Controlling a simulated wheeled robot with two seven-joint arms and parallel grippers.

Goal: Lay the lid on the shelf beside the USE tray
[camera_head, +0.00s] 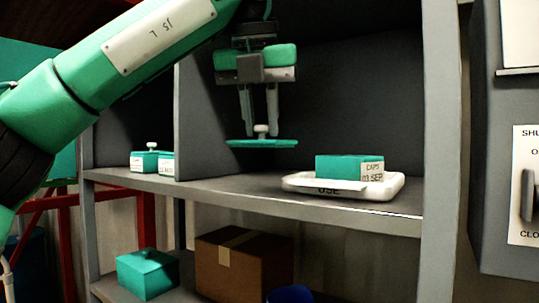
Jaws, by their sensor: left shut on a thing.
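My left gripper (260,112) points down inside the shelf bay, with its fingers shut on the white knob of a flat green lid (262,143). The lid hangs level above the shelf board (232,184), to the left of the white USE tray (389,187). The tray carries a green box (337,166) with a white label reading CAPS 03 SEP. A gap shows between the lid and the board. My right gripper is not in view.
A grey divider (193,125) stands left of the lid. Beyond it are small labelled green boxes (143,162), one with a white knob on top. A brown carton (245,265) and a green box (147,275) sit on the lower shelf. The board left of the tray is clear.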

